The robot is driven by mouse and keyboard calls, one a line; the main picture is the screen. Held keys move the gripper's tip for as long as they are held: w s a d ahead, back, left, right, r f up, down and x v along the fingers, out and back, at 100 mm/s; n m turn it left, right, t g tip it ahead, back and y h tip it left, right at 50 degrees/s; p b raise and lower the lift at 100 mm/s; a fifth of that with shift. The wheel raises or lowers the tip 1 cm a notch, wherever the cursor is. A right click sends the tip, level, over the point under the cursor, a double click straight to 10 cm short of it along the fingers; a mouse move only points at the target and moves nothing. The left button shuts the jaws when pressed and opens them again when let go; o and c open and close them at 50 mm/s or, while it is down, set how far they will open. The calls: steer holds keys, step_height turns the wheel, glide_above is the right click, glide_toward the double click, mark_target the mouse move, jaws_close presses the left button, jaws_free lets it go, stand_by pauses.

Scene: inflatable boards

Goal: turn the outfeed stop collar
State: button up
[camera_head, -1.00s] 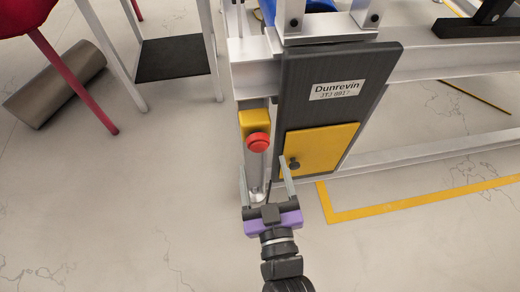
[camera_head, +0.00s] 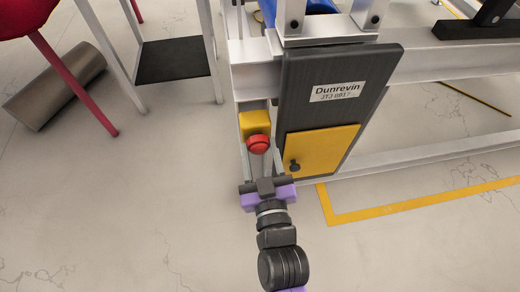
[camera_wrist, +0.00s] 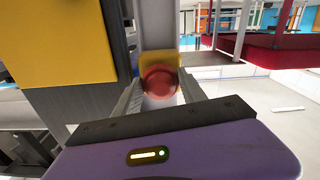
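The outfeed stop is a round red button (camera_head: 258,144) on a yellow box (camera_head: 256,122), fixed to the pale post at the machine's front corner. In the wrist view, the red button (camera_wrist: 159,83) sits between my fingers, with the yellow box (camera_wrist: 158,60) behind it. I cannot make out a separate collar around the button. My gripper (camera_head: 261,152) is open, with one finger on each side of the button. In the wrist view my gripper (camera_wrist: 159,88) shows narrow gaps beside the button; I cannot tell whether either finger touches it.
A dark panel (camera_head: 330,70) with a yellow door (camera_head: 322,148) and black knob (camera_head: 294,166) stands close at the right. A metal cylinder (camera_head: 55,85) lies on the floor at the left, near a black step (camera_head: 172,58). The floor in front is clear.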

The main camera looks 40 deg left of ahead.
steer(key=c, duration=0.3)
steer(key=shift+m, duration=0.3)
steer(key=shift+m+p, duration=0.85)
steer(key=shift+m, duration=1.85)
steer(key=o, duration=1.3)
steer(key=shift+o, duration=0.2)
steer(key=shift+s, duration=0.1)
steer(key=v, duration=0.7)
steer(key=shift+s+d+b, duration=0.2)
steer(key=shift+d+b, duration=0.05)
steer(key=shift+b, duration=0.2)
